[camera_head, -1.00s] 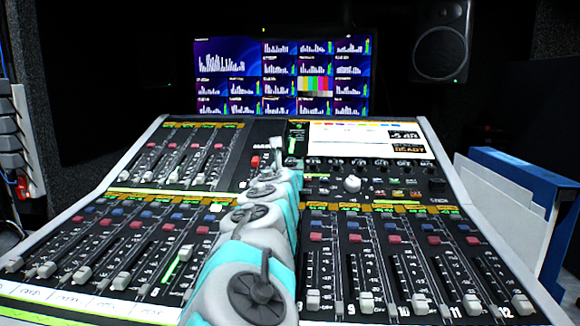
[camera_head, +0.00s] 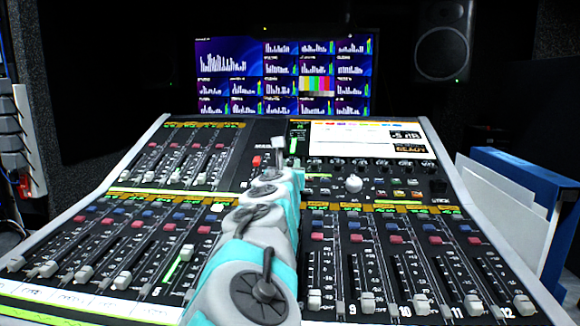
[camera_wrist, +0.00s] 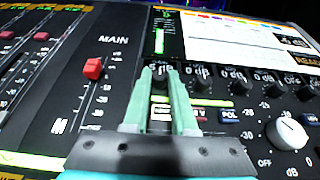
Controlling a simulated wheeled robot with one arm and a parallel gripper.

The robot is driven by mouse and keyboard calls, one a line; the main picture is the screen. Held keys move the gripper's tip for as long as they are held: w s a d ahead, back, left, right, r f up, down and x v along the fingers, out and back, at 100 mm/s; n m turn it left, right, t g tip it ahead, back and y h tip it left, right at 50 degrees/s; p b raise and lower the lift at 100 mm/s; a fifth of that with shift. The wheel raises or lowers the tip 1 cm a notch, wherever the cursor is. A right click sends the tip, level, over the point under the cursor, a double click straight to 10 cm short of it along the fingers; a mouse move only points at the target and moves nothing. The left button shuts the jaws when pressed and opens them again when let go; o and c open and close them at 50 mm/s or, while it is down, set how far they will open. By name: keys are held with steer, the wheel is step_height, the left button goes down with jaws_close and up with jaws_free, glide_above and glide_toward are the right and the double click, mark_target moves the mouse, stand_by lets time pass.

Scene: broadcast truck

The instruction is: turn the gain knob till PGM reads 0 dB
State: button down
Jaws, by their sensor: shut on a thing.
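My gripper (camera_wrist: 160,74) is shut on a small black knob (camera_wrist: 160,83), the leftmost in a row below the console's screen (camera_wrist: 225,38). The green fingers stand on either side of the knob and partly hide it. I cannot make out a PGM label. In the head view my arm hides the gripped knob.
A larger white knob (camera_wrist: 287,132) stands lower right of my fingers. The red MAIN fader cap (camera_wrist: 92,68) is to their left. More black knobs (camera_wrist: 240,88) stand close on the right. Faders with white caps (camera_head: 367,303) fill the front.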

steer(key=shift+a+r+m+h+p, duration=0.15)
steer(key=shift+m+h+p, duration=0.3)
steer(key=shift+p, duration=0.35)
steer(key=shift+w+a+m+g+h+p, duration=0.1)
steer(key=shift+m+g+h+p, duration=0.05)
steer(key=shift+m+h+p, duration=0.4)
steer(key=shift+a+m+g+h+p, duration=0.15)
steer(key=shift+m+h+p, duration=0.25)
steer(key=shift+h+p, duration=0.25)
steer(key=shift+a+f+m+g+h, duration=0.15)
steer(key=shift+m+g+h, duration=0.1)
steer(key=shift+m+h, duration=0.5)
steer(key=shift+f+m+g+h, duration=0.1)
steer(key=shift+m+g+h, duration=0.15)
steer(key=shift+m+h, duration=0.45)
steer(key=shift+m+g+h, duration=0.4)
steer(key=shift+m+h, duration=0.1)
steer(key=shift+m, duration=0.25)
steer(key=shift+m+h, duration=0.3)
steer(key=c, duration=0.7)
jaws_free()
steer(key=shift+r, duration=0.1)
steer(key=v, duration=0.7)
steer(key=shift+s+a+r, duration=0.1)
steer(key=shift+s+a, duration=0.15)
